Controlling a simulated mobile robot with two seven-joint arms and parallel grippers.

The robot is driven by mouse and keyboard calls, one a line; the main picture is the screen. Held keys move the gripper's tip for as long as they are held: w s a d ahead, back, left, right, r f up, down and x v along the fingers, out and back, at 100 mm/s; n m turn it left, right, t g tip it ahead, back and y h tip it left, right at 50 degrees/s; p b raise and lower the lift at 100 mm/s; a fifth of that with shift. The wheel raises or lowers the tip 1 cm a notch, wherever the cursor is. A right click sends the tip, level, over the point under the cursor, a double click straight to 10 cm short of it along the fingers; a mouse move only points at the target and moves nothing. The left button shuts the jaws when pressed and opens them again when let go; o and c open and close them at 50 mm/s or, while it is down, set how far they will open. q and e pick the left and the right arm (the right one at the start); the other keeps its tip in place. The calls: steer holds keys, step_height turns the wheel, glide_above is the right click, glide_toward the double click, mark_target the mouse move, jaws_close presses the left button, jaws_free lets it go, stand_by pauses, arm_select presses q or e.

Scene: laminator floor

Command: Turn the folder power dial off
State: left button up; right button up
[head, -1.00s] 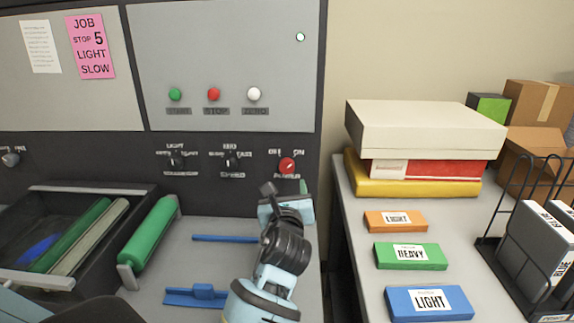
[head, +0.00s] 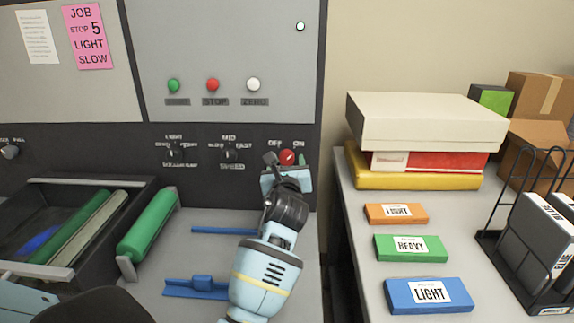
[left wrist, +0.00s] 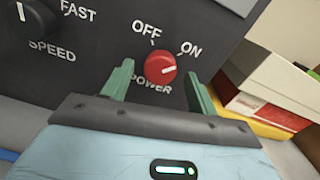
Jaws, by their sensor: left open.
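The red power dial (head: 287,157) is on the dark lower panel, with OFF at its upper left and ON at its upper right. In the left wrist view the red dial (left wrist: 160,68) has a white pointer line slanting up to the right, toward ON. My left gripper (head: 288,160) is just in front of the dial. In the left wrist view its two green fingers (left wrist: 158,85) are open, one on each side of the dial. I cannot tell whether they touch it. The right gripper is not in view.
The speed dial (head: 230,153) sits left of the power dial. Green, red and white buttons (head: 213,85) are above. Stacked boxes (head: 425,122) and labelled packs (head: 410,248) lie on the right table. A green roller (head: 149,222) and blue tools (head: 203,284) are at the left.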

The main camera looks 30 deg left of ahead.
arm_select(q)
steer(key=shift+w+a, duration=0.1)
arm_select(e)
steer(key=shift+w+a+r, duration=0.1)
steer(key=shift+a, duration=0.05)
arm_select(q)
steer(key=c, duration=1)
steer(key=shift+r+n+p, duration=0.25)
steer(key=shift+n+p, duration=0.6)
steer(key=shift+n, duration=0.55)
steer(key=n+p, duration=0.1)
steer(key=n, duration=0.2)
steer(key=shift+f+n, duration=0.1)
steer(key=shift+n, duration=1)
steer(key=n+p, duration=0.1)
steer(key=n, duration=0.1)
steer(key=shift+n, duration=0.4)
steer(key=n, duration=0.3)
steer(key=shift+h, duration=0.3)
steer(key=shift+n, duration=1.8)
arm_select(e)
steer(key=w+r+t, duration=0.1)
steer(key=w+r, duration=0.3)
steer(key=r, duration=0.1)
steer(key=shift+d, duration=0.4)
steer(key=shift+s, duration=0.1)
